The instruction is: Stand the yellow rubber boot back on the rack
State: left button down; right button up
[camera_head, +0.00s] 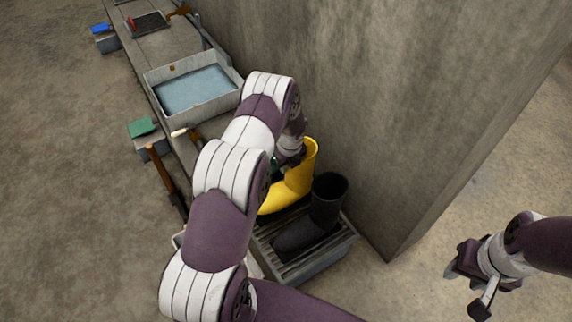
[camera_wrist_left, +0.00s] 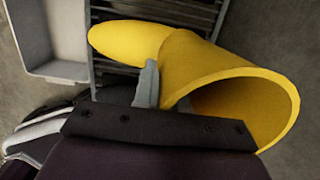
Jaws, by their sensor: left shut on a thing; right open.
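The yellow rubber boot (camera_head: 297,186) is upright at the rack, behind the black boot, its toe toward the lower left. It fills much of the left wrist view (camera_wrist_left: 205,65), with its open top toward the camera. The slatted rack (camera_head: 300,262) stands against the wall. My left gripper (camera_head: 284,162) is shut on the yellow boot's shaft; one grey finger (camera_wrist_left: 147,85) shows against it. My arm hides part of the boot and rack, and I cannot tell whether the sole touches the slats. My right gripper (camera_head: 468,284) is open and empty, off to the right.
A black boot (camera_head: 316,218) stands on the rack's near part. A concrete wall (camera_head: 370,100) rises close behind the rack. A water-filled basin (camera_head: 193,88) and a green-topped block (camera_head: 145,130) lie farther up. Floor at the left is open.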

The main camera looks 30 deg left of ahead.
pick_arm(q)
jog(key=shift+f+b, duration=0.35)
jog(key=shift+f, duration=0.15)
jog(key=c, duration=1.1)
grip_release()
